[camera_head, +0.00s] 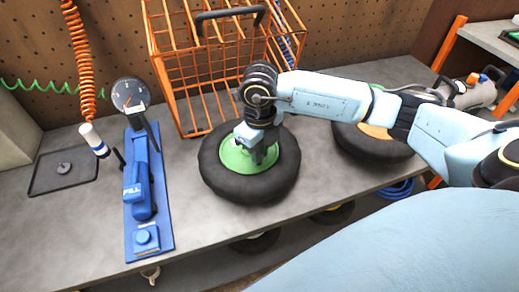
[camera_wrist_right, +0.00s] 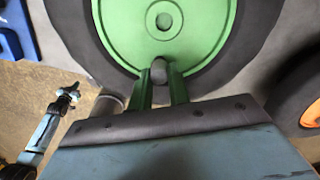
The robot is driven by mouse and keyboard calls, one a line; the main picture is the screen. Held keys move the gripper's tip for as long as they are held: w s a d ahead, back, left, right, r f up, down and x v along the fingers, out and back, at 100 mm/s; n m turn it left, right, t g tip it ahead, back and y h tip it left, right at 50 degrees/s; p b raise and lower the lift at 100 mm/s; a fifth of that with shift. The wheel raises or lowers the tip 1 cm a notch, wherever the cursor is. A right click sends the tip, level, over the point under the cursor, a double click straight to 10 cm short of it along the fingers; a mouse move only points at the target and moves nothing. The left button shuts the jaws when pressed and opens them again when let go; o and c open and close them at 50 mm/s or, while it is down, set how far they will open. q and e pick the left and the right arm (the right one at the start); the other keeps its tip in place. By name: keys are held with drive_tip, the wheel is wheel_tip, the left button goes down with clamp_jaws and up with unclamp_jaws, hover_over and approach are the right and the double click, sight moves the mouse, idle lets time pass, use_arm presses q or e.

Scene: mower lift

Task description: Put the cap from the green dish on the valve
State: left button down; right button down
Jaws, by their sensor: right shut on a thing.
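The green dish (camera_head: 236,156) is the round hub of a black tyre lying flat on the bench; it also shows in the right wrist view (camera_wrist_right: 207,22). My right gripper (camera_head: 258,152) points down over the dish's near right part. In the right wrist view its fingers (camera_wrist_right: 160,82) are shut on a small grey rounded piece, the cap (camera_wrist_right: 160,70), near the dish's near edge. I cannot tell whether the cap touches the valve, which I cannot make out. My left gripper is outside the head view; a small light-blue arm part (camera_wrist_right: 45,135) shows at lower left in the wrist view.
A blue fill station (camera_head: 141,190) with a gauge (camera_head: 130,95) stands left. A dark tray (camera_head: 64,172) holds a small grey disc. An orange wire basket (camera_head: 205,85) stands behind the tyre. A second tyre with an orange hub (camera_head: 372,142) lies right. Bare bench lies left of the tyre.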

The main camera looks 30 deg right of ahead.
drive_tip(key=shift+f+b, duration=0.6)
drive_tip(key=shift+f, duration=0.15)
drive_tip(key=c, duration=0.9)
unclamp_jaws()
drive_tip(key=shift+r, duration=0.1)
drive_tip(key=shift+r+p, duration=2.6)
drive_tip(key=shift+r, duration=1.15)
